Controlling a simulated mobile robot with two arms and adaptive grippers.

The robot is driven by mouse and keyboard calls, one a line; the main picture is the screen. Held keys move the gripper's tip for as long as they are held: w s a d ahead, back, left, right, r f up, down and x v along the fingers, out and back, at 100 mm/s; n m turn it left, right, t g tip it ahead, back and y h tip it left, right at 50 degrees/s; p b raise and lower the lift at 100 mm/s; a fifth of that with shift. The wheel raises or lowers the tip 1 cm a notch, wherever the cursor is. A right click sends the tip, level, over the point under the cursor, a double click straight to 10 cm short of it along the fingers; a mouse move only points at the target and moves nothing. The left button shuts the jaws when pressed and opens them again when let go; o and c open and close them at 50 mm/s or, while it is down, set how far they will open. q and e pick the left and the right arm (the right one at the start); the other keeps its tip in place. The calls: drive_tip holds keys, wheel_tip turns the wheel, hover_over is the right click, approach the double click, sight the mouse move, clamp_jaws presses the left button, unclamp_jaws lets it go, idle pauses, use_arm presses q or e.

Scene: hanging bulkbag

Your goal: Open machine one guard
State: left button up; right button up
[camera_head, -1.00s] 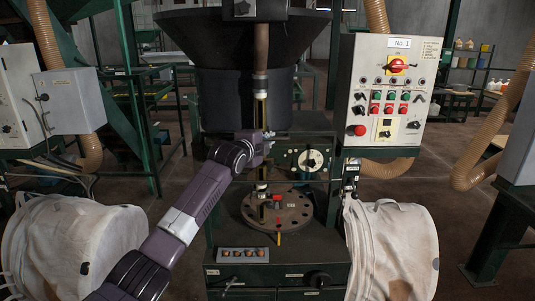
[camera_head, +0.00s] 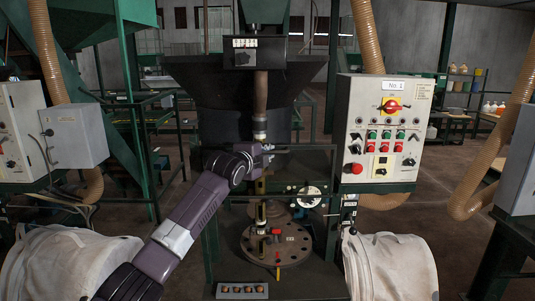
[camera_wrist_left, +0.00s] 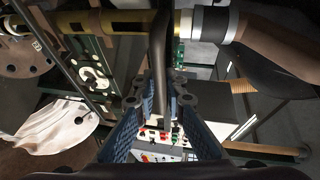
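Machine one is the dark green machine (camera_head: 240,270) in the middle of the head view, with a round turntable (camera_head: 292,250) low at its front. Its guard (camera_head: 303,165) looks like a dark-framed, see-through panel above the turntable, with its lower edge near the round dial (camera_head: 310,192). My left gripper (camera_head: 268,151) is at the guard's upper front. In the left wrist view, a dark handle bar (camera_wrist_left: 160,45) runs between the two fingers (camera_wrist_left: 162,103), which appear closed around it. The exact contact is hard to see. My right gripper is out of view.
The No. 1 control panel (camera_head: 385,135) stands to the right of the machine. A grey box (camera_head: 75,137) is at left. White bulk bags stand at lower left (camera_head: 65,265) and lower right (camera_head: 390,265). A vertical pipe (camera_head: 260,100) runs down above the turntable.

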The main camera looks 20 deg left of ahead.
use_arm(q)
drive_tip(key=o, duration=0.3)
drive_tip(key=v, duration=1.2)
idle(0.4)
